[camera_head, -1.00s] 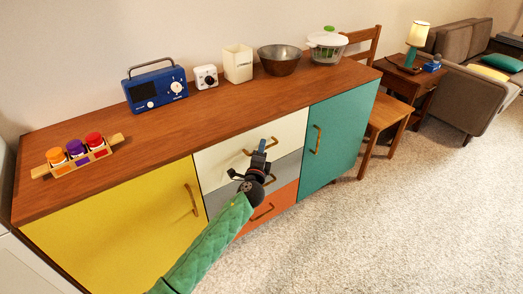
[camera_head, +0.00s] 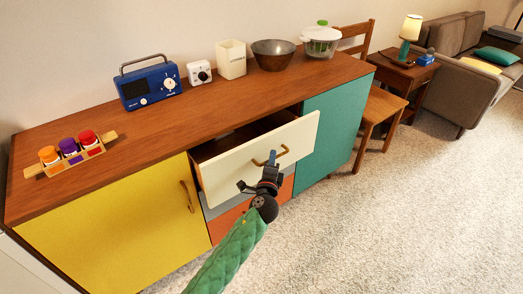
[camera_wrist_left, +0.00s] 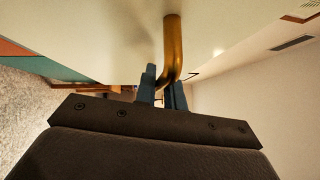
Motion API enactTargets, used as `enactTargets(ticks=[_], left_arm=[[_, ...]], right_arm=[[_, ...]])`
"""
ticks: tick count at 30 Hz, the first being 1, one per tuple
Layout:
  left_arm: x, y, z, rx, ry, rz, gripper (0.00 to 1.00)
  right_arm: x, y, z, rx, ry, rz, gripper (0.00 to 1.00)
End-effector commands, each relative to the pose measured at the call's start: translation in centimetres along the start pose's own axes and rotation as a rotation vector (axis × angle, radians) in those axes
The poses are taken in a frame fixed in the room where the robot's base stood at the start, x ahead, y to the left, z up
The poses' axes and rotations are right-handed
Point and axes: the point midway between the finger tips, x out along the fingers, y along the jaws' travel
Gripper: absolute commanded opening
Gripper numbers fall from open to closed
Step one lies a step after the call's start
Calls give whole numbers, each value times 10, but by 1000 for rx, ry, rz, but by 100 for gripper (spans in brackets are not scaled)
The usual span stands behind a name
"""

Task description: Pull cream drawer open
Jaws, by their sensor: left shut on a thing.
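The cream drawer (camera_head: 231,171) is the top drawer in the middle of the wooden cabinet. It stands well out from the cabinet in the head view, and part of its dark inside shows. Its brass handle (camera_head: 283,151) is on the front face. My left gripper (camera_head: 269,166) is at the handle and shut on it. In the left wrist view the fingers (camera_wrist_left: 162,90) close around the lower end of the brass handle (camera_wrist_left: 173,50), with the cream front (camera_wrist_left: 90,40) beside them. My right gripper is not in view.
A grey drawer and an orange drawer (camera_head: 228,218) sit below. A yellow door (camera_head: 120,225) is to the left and a teal door (camera_head: 335,125) to the right. A radio (camera_head: 150,82), bowl (camera_head: 273,54) and jar rack (camera_head: 72,153) stand on top. Carpet in front is clear.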

Motion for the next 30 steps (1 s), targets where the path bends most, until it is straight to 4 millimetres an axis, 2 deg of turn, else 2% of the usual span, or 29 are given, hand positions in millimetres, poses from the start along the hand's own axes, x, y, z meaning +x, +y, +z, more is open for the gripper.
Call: enactTargets(ticks=[1,6,15,21,30], left_arm=[[-12,-1,-12,-5,1,2,0],[-45,-8,-44,-4,1,3,0],[-94,-21,-93,-3,1,3,0],[-114,-28,-113,0,0,2,0],[-125,-31,-125,1,0,2,0]], right_arm=[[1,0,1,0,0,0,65],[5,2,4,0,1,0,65],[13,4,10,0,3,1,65],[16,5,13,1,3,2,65],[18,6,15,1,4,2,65]])
